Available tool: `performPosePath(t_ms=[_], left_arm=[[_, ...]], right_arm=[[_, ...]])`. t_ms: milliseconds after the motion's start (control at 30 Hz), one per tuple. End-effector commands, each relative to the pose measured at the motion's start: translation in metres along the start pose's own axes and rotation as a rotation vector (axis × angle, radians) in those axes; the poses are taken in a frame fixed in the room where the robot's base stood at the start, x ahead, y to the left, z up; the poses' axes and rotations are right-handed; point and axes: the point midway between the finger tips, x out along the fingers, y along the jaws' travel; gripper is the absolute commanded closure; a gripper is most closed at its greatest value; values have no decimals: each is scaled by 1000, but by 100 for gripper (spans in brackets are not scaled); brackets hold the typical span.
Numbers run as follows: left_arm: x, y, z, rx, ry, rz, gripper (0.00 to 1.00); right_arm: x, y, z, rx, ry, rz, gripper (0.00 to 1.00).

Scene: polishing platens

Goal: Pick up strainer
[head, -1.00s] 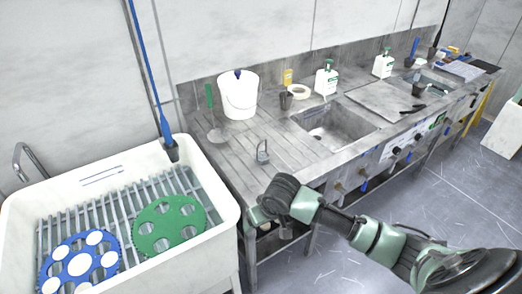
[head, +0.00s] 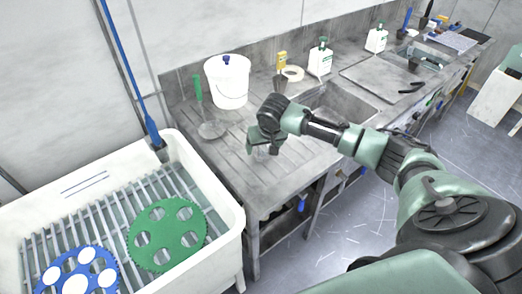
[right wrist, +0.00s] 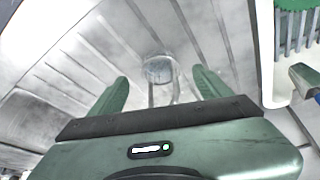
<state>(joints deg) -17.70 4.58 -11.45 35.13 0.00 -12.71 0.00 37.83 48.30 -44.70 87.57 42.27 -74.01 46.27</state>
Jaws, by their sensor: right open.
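The strainer (right wrist: 158,68) is a small, grey, round piece with a thin handle standing on the ribbed steel drainboard. In the right wrist view it lies between and a little beyond my two green fingers, with space on both sides. My right gripper (right wrist: 161,82) is open and empty above the drainboard. I cannot tell the exact height gap. My left gripper is not in view.
A sink (head: 340,104) lies to the right. At the left, a white basin (head: 228,226) holds a green platen (head: 167,252) and a blue platen (head: 106,284).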

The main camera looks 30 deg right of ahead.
Motion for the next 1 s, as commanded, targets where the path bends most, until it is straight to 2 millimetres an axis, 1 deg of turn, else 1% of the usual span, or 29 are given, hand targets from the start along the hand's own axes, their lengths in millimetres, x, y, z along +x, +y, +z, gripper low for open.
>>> performPosePath(t_ms=[33,167,200,300,467,600,633,667,700,767,800,867,900,1000], left_arm=[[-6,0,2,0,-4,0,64],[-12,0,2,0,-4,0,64],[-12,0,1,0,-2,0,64],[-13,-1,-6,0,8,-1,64],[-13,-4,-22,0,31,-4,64],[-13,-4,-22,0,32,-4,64],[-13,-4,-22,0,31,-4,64],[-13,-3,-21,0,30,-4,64],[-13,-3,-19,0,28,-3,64],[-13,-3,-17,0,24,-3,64],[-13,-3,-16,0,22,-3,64],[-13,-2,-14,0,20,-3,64],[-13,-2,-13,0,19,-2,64],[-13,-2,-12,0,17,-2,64]], right_arm=[[4,0,-2,1,-1,0,22],[21,1,-5,1,0,1,22],[28,1,-4,0,-1,0,22],[39,1,-4,0,0,1,22],[44,1,-3,-1,1,0,22],[44,1,-3,-2,1,0,22],[44,1,-3,-2,1,0,27],[44,1,-3,-2,1,0,36],[44,1,-3,-2,1,0,47],[44,1,-3,-2,1,0,64],[44,1,-3,-2,1,0,75],[44,1,-3,-2,1,0,91],[44,1,-4,-1,2,0,94],[43,1,-4,-1,2,0,94]])
